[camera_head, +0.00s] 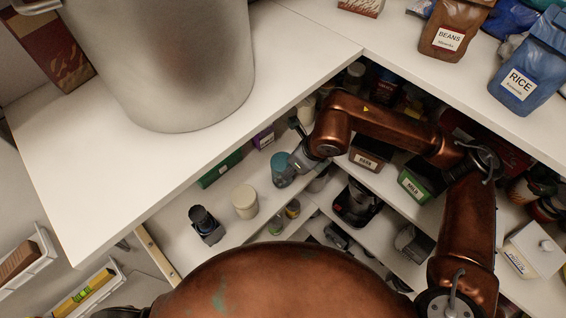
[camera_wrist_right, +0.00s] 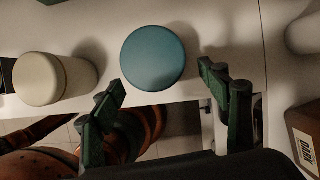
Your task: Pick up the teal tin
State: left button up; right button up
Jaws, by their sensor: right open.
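The teal tin (camera_head: 279,161) stands on the white shelf below the counter, partly covered by my right gripper in the head view. In the right wrist view the teal tin (camera_wrist_right: 153,58) shows its round top, just ahead of the fingertips and between their lines. My right gripper (camera_head: 287,154) is beside it in the head view. In the wrist view my right gripper (camera_wrist_right: 161,77) is open with nothing between its fingers. My left gripper is not in view.
A cream tin (camera_head: 244,201) stands left of the teal tin, and a dark device (camera_head: 205,224) further left. A green box (camera_head: 220,168) is behind. The white counter (camera_head: 150,165) overhangs, carrying a large metal pot (camera_head: 185,60).

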jog(key=shift+s+a+f+p, duration=0.4)
jog(key=shift+s+a+f, duration=0.15)
jog(key=shift+a, duration=0.15)
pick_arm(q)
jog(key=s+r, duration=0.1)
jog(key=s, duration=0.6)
pick_arm(e)
jog(key=w+f, duration=0.1)
jog(key=w+a+f, duration=0.1)
jog(key=f, duration=0.1)
jog(key=shift+w+f+p, duration=0.1)
jog(key=shift+w+p, duration=0.2)
jog(key=shift+w, duration=0.1)
jog(key=shift+s+f, duration=0.1)
jog(key=shift+f, duration=0.2)
jog(key=shift+s, duration=0.1)
jog(key=shift+c, duration=0.7)
jog(key=c, duration=0.6)
jog(key=shift+w, duration=0.2)
jog(key=c, duration=0.4)
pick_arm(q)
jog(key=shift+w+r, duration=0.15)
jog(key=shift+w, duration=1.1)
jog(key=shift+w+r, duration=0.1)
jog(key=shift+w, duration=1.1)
pick_arm(e)
jog(key=shift+c, duration=1.3)
